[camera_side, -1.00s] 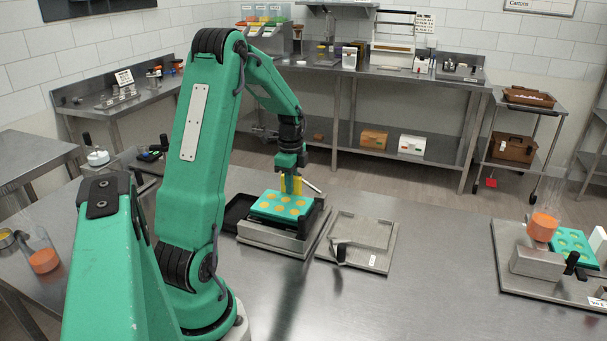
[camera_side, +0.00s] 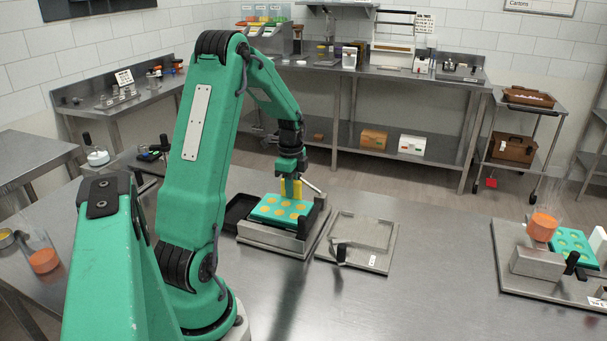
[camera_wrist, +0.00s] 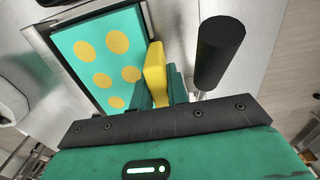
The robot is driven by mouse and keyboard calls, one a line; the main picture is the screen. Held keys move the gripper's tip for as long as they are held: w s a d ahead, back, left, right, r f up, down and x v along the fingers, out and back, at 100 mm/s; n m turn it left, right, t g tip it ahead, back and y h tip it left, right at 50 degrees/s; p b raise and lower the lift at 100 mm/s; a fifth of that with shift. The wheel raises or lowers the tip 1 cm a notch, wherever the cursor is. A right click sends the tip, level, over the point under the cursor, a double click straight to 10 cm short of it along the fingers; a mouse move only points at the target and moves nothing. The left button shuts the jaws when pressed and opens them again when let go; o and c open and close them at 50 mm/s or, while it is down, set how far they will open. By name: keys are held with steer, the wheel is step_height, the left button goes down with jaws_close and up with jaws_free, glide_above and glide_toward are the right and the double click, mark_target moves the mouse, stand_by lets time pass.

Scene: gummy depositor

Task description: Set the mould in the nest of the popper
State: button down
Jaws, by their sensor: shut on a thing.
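The teal mould (camera_side: 282,210), with several yellow-filled round cavities, sits level at the steel popper (camera_side: 270,238). It also shows in the wrist view (camera_wrist: 88,63), bordered by a metal rim.
A black tray (camera_side: 238,212) lies left of the popper. A black handle (camera_wrist: 220,52) stands close to my gripper. A flat steel fixture (camera_side: 357,258) is to the right. A depositor stand (camera_side: 540,263) with another teal mould (camera_side: 571,248) is far right. Bare tabletop lies between.

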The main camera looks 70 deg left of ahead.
steer(key=shift+f, duration=0.1)
steer(key=c, duration=1.3)
jaws_free()
steer(key=shift+r, duration=3.9)
